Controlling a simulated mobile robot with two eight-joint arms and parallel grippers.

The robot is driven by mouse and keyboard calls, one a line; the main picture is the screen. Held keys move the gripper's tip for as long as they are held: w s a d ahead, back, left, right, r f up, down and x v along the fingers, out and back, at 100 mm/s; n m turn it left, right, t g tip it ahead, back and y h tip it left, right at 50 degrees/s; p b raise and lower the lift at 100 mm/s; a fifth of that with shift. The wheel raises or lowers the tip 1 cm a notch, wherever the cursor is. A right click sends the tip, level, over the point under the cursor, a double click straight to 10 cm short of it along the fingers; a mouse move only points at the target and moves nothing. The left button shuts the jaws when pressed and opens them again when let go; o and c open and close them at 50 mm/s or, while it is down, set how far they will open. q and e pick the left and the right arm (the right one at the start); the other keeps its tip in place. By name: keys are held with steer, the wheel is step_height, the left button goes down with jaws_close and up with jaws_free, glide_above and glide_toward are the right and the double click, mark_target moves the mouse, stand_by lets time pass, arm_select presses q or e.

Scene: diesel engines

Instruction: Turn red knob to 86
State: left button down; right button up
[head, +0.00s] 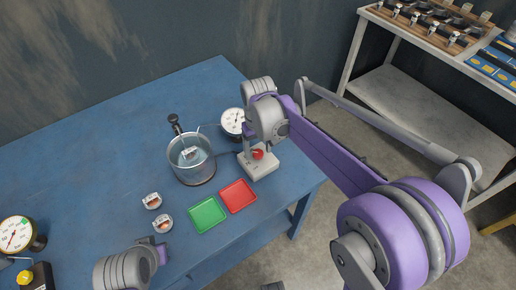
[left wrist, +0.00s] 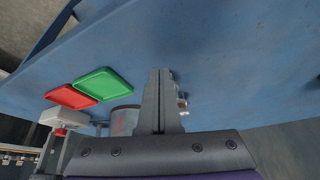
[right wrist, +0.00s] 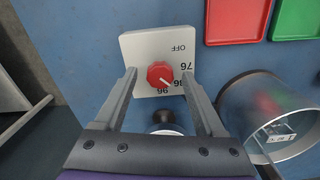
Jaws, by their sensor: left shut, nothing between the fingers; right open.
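The red knob (right wrist: 160,75) sits on a pale base plate (right wrist: 137,47) marked OFF, 76, 86 and 96. Its white pointer line aims to the lower right in the right wrist view, around 86 and 96; I cannot tell the exact mark. The knob also shows in the head view (head: 257,154) on a grey-white stand (head: 262,168). My right gripper (right wrist: 159,72) is open above the stand, one finger on each side of the knob, with gaps visible. My left gripper (left wrist: 163,72) is shut and empty, over the table's front left area.
Red (head: 238,196) and green (head: 207,215) trays lie in front.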

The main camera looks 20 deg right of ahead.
mark_target(259, 153)
arm_select(q)
steer(key=shift+w+r+p, duration=0.1)
steer(key=shift+r+p, duration=0.3)
steer(key=shift+r, duration=0.05)
arm_select(e)
step_height(259, 153, up, 11)
steer(key=shift+s, duration=0.1)
